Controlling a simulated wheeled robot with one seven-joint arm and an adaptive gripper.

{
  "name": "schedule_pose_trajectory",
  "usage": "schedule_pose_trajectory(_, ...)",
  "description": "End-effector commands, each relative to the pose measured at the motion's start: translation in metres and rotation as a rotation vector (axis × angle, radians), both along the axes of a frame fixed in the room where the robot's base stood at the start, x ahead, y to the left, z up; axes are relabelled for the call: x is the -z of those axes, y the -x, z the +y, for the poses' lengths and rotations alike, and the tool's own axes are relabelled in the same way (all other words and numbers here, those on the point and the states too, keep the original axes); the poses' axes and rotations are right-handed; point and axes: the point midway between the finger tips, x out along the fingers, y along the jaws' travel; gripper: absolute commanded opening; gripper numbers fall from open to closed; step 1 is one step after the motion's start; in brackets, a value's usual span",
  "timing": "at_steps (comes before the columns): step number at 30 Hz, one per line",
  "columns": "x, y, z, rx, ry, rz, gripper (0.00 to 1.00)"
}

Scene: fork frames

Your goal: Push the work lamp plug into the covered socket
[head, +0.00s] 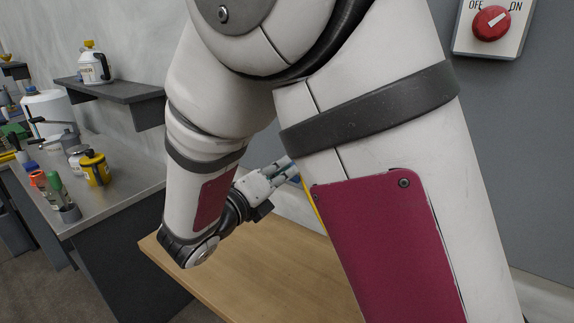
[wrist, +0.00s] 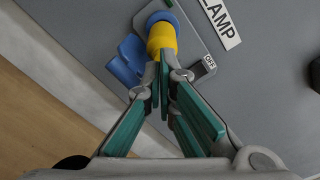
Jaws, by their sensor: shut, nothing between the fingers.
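In the wrist view a yellow plug (wrist: 162,38) sits end-on against the round blue socket (wrist: 158,17) on a grey wall plate; how deep it sits cannot be told. A blue piece that looks like the socket's cover (wrist: 127,61) stands out to the left of the plug. My gripper (wrist: 163,68) is shut and empty, its green-padded fingertips at the plug's near end; whether they touch it is unclear. In the head view my gripper (head: 285,168) points toward the wall above the table; my arm hides the plug and most of the socket. A yellow cable strip (head: 314,207) shows beside my arm.
A LAMP label (wrist: 220,20) and a small OFF indicator (wrist: 204,67) are beside the socket. A red OFF/ON knob (head: 491,22) is on the wall at upper right. The wooden table (head: 270,277) looks bare. A bench (head: 125,176) with several bottles stands left.

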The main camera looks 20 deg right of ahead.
Motion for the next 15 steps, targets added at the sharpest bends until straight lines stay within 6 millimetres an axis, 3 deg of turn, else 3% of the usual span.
schedule_pose_trajectory(8,0.0,0.008,0.012,-0.001,0.0,0.0,0.0)
schedule_pose_trajectory(15,0.0,0.031,0.044,-0.004,0.001,-0.001,0.0)
